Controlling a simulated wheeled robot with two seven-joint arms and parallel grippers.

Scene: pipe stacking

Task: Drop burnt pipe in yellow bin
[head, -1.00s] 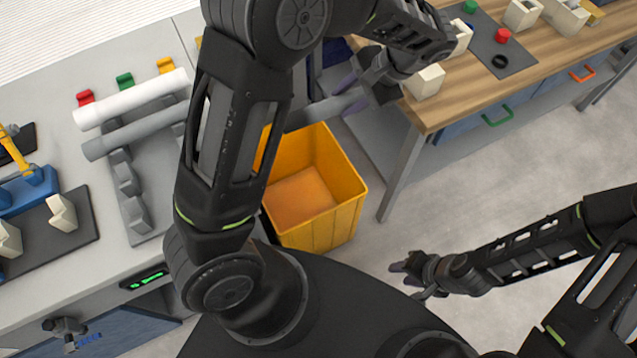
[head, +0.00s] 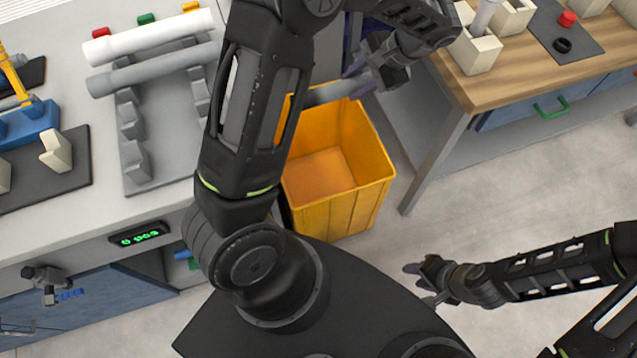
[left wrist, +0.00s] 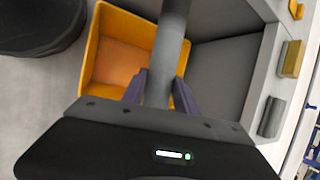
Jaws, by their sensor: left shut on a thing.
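The yellow bin (head: 342,212) stands open on the floor in the head view, between the left bench and the wooden table. Its visible inside looks empty. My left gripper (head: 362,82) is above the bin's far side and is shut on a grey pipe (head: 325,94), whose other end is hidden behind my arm. In the left wrist view the grey pipe (left wrist: 160,85) lies between the two fingers, with the bin (left wrist: 125,25) below it. I cannot make out burn marks on it. My right gripper (head: 420,284) is low over the floor, its fingers apart and empty.
A white pipe (head: 150,36) and another grey pipe (head: 150,68) lie on the rack on the left bench (head: 60,225). The wooden table (head: 500,82) at upper right carries cream holders and a dark mat (head: 570,35). The floor right of the bin is clear.

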